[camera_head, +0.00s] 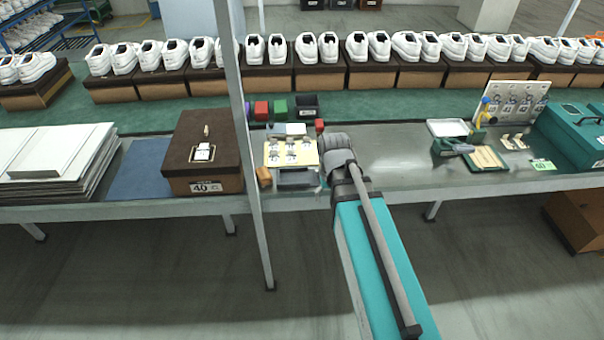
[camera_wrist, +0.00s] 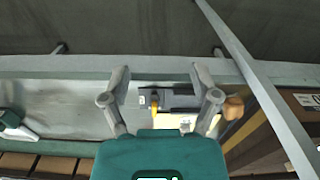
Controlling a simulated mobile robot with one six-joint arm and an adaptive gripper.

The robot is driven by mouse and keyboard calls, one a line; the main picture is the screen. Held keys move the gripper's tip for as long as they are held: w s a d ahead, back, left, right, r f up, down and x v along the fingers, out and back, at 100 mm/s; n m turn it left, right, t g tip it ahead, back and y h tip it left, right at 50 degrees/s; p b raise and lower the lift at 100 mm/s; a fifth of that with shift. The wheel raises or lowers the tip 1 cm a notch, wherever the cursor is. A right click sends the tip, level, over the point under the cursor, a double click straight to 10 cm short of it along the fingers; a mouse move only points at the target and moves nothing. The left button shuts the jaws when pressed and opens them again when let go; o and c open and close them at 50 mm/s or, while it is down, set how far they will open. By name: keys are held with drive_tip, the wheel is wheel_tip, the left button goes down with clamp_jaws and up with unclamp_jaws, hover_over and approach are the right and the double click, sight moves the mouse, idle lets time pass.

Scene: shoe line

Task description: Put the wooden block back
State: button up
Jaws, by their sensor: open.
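The wooden block (camera_head: 264,177) is small and orange-brown. It lies near the front of the bench, between the brown box marked 40 and a dark grey tray (camera_head: 296,179). In the wrist view the block (camera_wrist: 233,107) is just outside my right-hand finger; I cannot tell whether they touch. My gripper (camera_wrist: 160,72) is open, its fingers spread above the bench on either side of the dark tray (camera_wrist: 172,98), with nothing held. In the head view my wrist is right of the tray and the fingertips are hard to make out.
The brown box (camera_head: 203,160) stands left of the block. A cream card (camera_head: 291,153) with white tags lies behind the tray. A grey post (camera_head: 247,140) rises in front of the bench. Clear bench (camera_head: 395,165) lies to the right, before a small white tray (camera_head: 448,128).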

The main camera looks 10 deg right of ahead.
drive_tip(key=shift+m, duration=0.3)
drive_tip(key=s, duration=0.1)
drive_tip(key=s+d, duration=0.2)
drive_tip(key=s, duration=0.1)
drive_tip(key=shift+d, duration=0.1)
drive_tip(key=shift+r+p, duration=0.8)
idle(0.5)
